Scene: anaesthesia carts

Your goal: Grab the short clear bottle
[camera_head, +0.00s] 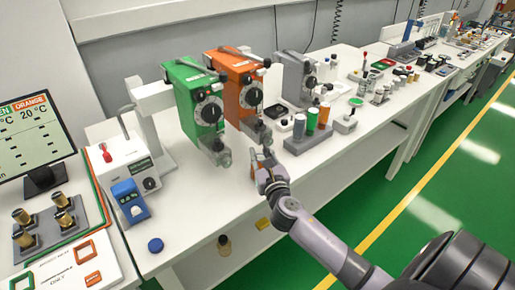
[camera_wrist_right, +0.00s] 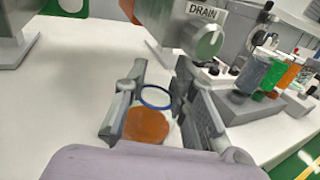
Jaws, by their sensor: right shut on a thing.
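My right gripper (camera_head: 263,160) reaches over the white bench in front of the orange machine (camera_head: 238,90). In the right wrist view its two grey fingers (camera_wrist_right: 163,88) are shut on a short clear bottle (camera_wrist_right: 155,98). The bottle shows a blue ring at its rim and an orange round area (camera_wrist_right: 146,126) nearer the camera. The fingers lie on its left and right sides. In the head view the gripper largely hides the bottle. I cannot tell whether its base touches the bench. My left gripper is not in view.
A green machine (camera_head: 197,105) and a grey machine (camera_head: 297,80) flank the orange one. A rack of coloured cylinders (camera_head: 312,120) stands to the right of the gripper. A blue device (camera_head: 130,200) and blue cap (camera_head: 155,245) are at left. The bench front is mostly clear.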

